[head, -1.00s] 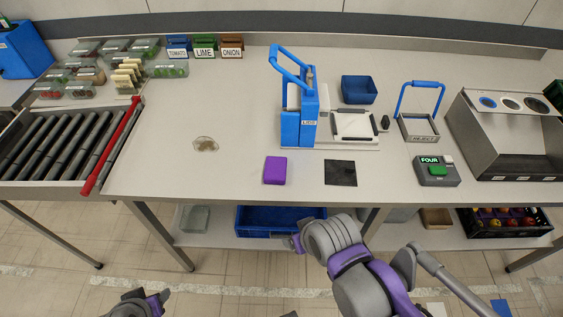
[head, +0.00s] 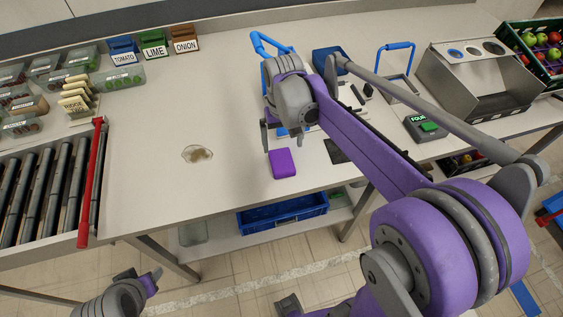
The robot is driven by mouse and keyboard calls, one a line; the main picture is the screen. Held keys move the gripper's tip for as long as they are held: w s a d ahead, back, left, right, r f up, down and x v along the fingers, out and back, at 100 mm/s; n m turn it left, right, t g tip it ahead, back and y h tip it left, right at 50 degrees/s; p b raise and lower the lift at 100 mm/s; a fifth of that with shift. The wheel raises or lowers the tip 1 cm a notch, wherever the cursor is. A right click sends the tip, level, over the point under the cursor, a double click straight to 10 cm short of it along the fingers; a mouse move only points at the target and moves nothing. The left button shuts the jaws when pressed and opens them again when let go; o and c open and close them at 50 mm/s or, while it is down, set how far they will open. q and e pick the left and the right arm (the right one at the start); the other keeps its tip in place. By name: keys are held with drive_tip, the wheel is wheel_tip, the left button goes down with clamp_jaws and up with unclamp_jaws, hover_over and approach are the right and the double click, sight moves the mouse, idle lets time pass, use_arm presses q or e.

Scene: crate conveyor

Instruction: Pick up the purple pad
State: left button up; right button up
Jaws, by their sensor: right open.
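The purple pad (head: 283,164) lies flat on the white table, near its front edge. My right gripper (head: 285,142) is open and empty. It hangs above and just behind the pad in the picture, fingers pointing down, one to each side. The pad's back edge lies close to the fingers, and I cannot tell the exact height gap. My left arm shows only in part at the bottom left, and its gripper's (head: 150,281) jaw state is unclear.
A green-button box (head: 426,127) and a steel bin unit (head: 470,85) stand to the right. A stained patch (head: 197,154) lies left of the pad on otherwise clear table.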

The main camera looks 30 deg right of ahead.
sight(282, 160)
drive_tip(key=shift+s+d+f, duration=0.1)
drive_tip(key=shift+f, duration=0.7)
drive_tip(key=f, duration=0.5)
drive_tip(key=shift+a+f, duration=0.1)
drive_tip(key=shift+a, duration=0.2)
drive_tip(key=c, duration=1.2)
drive_tip(key=shift+o, duration=0.2)
